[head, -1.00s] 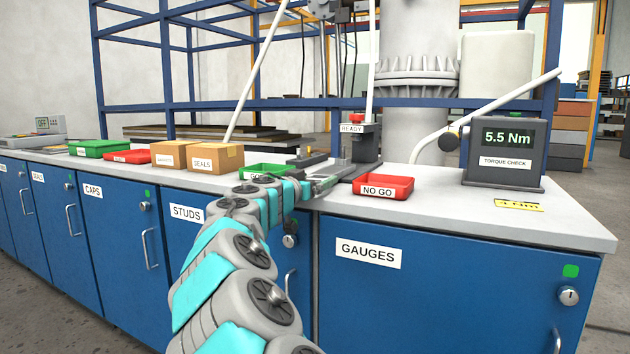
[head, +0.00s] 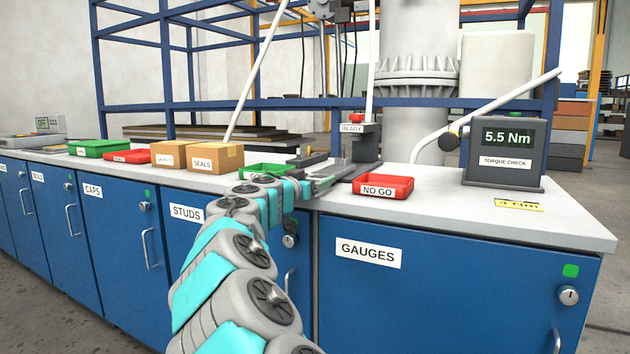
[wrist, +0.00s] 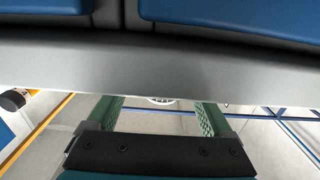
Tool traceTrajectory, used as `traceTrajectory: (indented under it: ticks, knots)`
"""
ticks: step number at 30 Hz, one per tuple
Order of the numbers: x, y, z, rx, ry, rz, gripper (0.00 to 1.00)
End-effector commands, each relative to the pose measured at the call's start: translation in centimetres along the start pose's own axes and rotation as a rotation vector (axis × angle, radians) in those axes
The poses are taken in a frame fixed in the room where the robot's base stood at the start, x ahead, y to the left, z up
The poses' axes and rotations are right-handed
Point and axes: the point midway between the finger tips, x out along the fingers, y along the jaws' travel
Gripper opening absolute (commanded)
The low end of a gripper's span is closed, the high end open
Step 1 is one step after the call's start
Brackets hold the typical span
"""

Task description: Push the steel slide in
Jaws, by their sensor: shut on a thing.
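The steel slide (head: 338,170) is a small grey metal piece at the foot of the press-like fixture (head: 364,143) marked READY, on the grey worktop. My gripper (head: 322,184) is low over the worktop at the near side of the fixture, shut on what appears to be the slide. In the wrist view, the two green fingers of my gripper (wrist: 155,106) stand apart; the slide cannot be made out between them. My arm hides part of the fixture's near left side.
A red NO GO tray (head: 383,187) stands just right of my gripper. A green tray (head: 264,170) stands behind my arm to the left. Cardboard boxes (head: 216,158) are farther left. A torque display (head: 504,153) reads 5.5 Nm at right. The worktop's front right is mostly clear.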

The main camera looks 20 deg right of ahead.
Motion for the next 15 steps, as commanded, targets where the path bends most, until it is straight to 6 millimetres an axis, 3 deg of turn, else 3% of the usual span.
traceTrajectory:
  ticks: [15]
  knots:
    - [3.9,0.0,0.3,0.0,-0.002,0.0,0.0]
